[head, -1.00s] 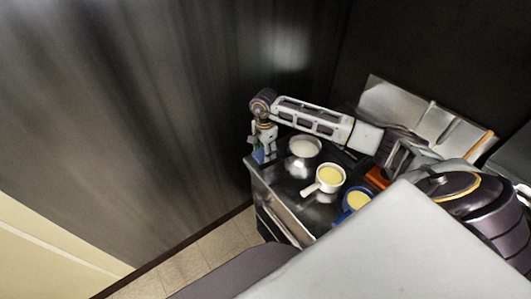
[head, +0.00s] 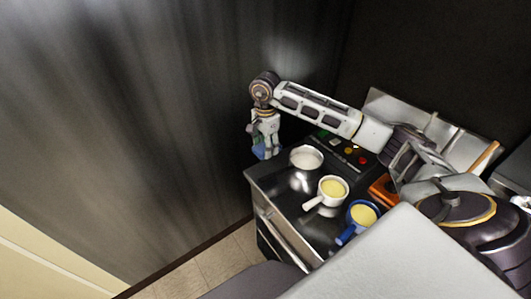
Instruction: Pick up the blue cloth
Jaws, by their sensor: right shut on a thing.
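My right gripper (head: 264,150) hangs down at the far left corner of the dark shiny counter. It is shut on the blue cloth (head: 257,143), of which only a small blue patch shows beside and between the fingers. The cloth and fingers appear raised a little above the counter's edge, and the rest of the cloth is hidden. My left gripper is not in view.
On the counter (head: 281,186) stand a white bowl (head: 306,159), a white handled pan (head: 313,203) and a blue handled pan (head: 345,236), both pans with yellow contents. A wall is close left.

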